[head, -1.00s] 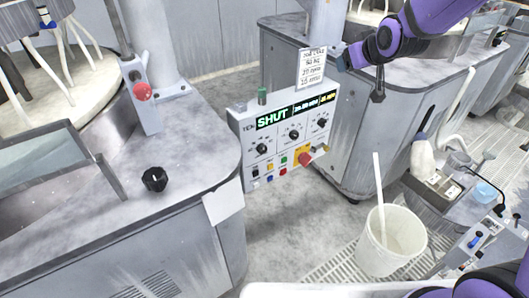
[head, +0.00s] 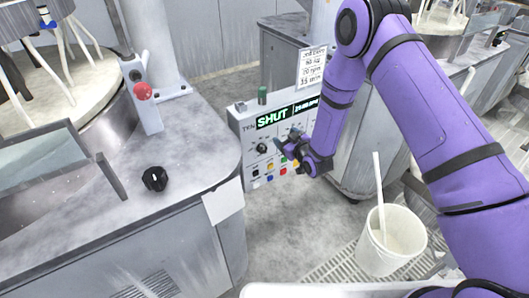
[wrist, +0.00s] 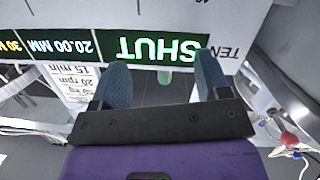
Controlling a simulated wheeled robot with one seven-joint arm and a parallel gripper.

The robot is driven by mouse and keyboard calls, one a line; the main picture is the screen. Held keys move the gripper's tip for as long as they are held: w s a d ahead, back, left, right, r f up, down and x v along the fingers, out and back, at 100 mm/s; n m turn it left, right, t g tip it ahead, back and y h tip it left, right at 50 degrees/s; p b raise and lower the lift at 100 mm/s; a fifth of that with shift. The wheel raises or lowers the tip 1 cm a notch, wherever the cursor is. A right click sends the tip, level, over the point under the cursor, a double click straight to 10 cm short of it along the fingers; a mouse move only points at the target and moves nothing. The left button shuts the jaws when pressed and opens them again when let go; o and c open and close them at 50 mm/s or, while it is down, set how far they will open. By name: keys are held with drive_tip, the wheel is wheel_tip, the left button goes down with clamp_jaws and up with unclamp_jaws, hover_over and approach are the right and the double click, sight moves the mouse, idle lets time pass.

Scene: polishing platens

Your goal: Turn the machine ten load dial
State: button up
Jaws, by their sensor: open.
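The machine ten control panel (head: 247,128) is a white box marked "TEN", with a lit "SHUT" display (head: 272,118). Its left black dial (head: 262,148) shows clearly; the middle dial is partly covered and the right dial hidden by my arm. I cannot read which is the load dial. My gripper (head: 284,150) is in front of the panel face, just right of the left dial, seemingly not touching it. In the wrist view my gripper (wrist: 162,76) is open and empty, and the panel (wrist: 200,18) appears upside down with no whole dial showing.
A grey machine bench with a loose-looking black knob (head: 154,179) and a red stop button (head: 143,91) stands left. A paper card (head: 312,68) stands above the panel. A white bucket (head: 390,240) with a stick stands on the floor grating at right.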

drive_tip(key=t+y, duration=0.1)
drive_tip(key=y, duration=0.1)
approach(263, 151)
drive_tip(key=x, duration=0.9)
drive_tip(key=shift+w, duration=0.3)
drive_tip(key=shift+c, duration=0.4)
drive_tip(key=c, duration=0.8)
drive_tip(key=shift+c, duration=0.2)
drive_tip(key=m, duration=0.3)
drive_tip(key=shift+m, duration=2.2)
drive_tip(key=shift+s+a, duration=0.1)
